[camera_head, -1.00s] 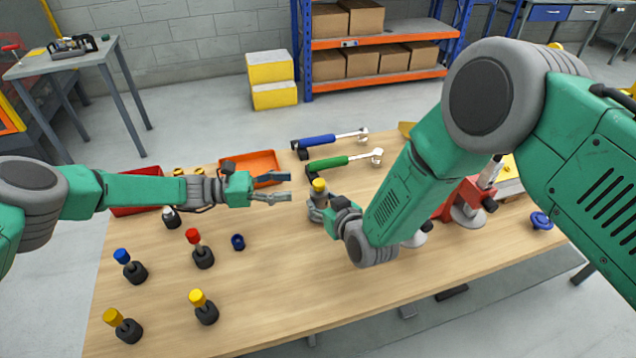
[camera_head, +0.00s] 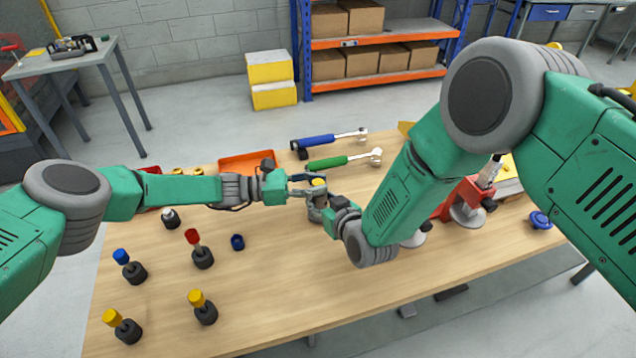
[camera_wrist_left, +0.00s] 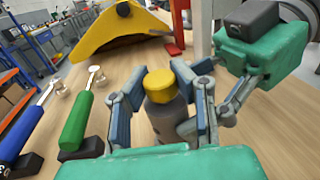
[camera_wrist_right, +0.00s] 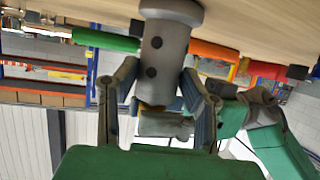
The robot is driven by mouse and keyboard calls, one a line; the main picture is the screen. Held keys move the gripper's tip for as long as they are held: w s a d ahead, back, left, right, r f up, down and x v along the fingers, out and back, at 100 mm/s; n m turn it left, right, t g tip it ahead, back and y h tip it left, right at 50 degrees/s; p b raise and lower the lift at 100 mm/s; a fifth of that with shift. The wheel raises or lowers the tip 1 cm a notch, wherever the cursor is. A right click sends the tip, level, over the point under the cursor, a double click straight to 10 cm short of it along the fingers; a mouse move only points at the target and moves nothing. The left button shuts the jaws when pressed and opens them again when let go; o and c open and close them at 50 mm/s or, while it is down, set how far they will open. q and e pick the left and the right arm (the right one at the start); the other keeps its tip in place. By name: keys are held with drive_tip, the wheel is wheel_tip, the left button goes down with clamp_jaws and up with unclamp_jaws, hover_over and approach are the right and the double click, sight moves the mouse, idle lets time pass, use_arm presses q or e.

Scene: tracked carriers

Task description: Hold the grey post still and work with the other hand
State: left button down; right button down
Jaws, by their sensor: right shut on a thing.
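The grey post (camera_head: 316,207) stands upright on the wooden table with a yellow cap (camera_head: 318,183) on top. My right gripper (camera_head: 325,212) is shut on the post's body; the right wrist view shows the post (camera_wrist_right: 160,62) between its fingers. My left gripper (camera_head: 309,188) is at the post's top from the left. In the left wrist view its fingers stand open on both sides of the yellow cap (camera_wrist_left: 163,85), with a visible gap on the left. The cap's contact with the right finger is hard to tell.
Green-handled (camera_head: 328,163) and blue-handled (camera_head: 318,141) tools lie behind the post. An orange tray (camera_head: 232,162) is behind my left arm. Several colour-capped dark pegs (camera_head: 206,312) and a blue ring (camera_head: 238,242) stand at left. The front middle of the table is clear.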

use_arm(q)
drive_tip(key=shift+w+a+f+m+g, duration=0.15)
drive_tip(key=shift+m+g, duration=0.25)
drive_tip(key=shift+g, duration=0.2)
drive_tip(key=shift+m+g, duration=0.3)
drive_tip(key=shift+g, duration=0.2)
drive_tip(key=c, duration=1.3)
unclamp_jaws()
drive_tip(key=shift+o, duration=0.2)
drive_tip(key=a, duration=1.2)
drive_tip(key=shift+w, duration=0.2)
